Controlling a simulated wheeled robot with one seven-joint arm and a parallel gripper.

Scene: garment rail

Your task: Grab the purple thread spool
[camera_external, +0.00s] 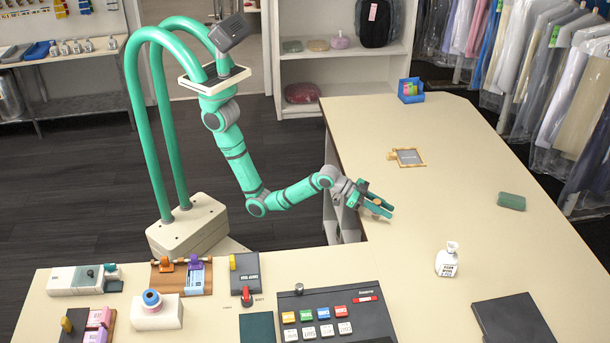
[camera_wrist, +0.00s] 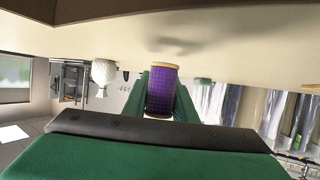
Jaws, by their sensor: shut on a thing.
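The purple thread spool (camera_wrist: 162,95) has a pale wooden rim and shows in the middle of the wrist view. My gripper (camera_wrist: 161,90) is shut on it, with green fingers on both sides. A dim shadow lies on the tabletop near it, and the spool appears clear of the surface. In the external view my gripper (camera_external: 381,207) is over the left edge of the long counter (camera_external: 450,150); the spool is mostly hidden by the fingers there.
A white bottle (camera_external: 446,262), a green block (camera_external: 511,201), a small wooden frame (camera_external: 409,157), a blue box (camera_external: 411,91) and a dark folder (camera_external: 513,319) are on the counter. A register (camera_external: 325,315) stands at the front. The counter's middle is clear.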

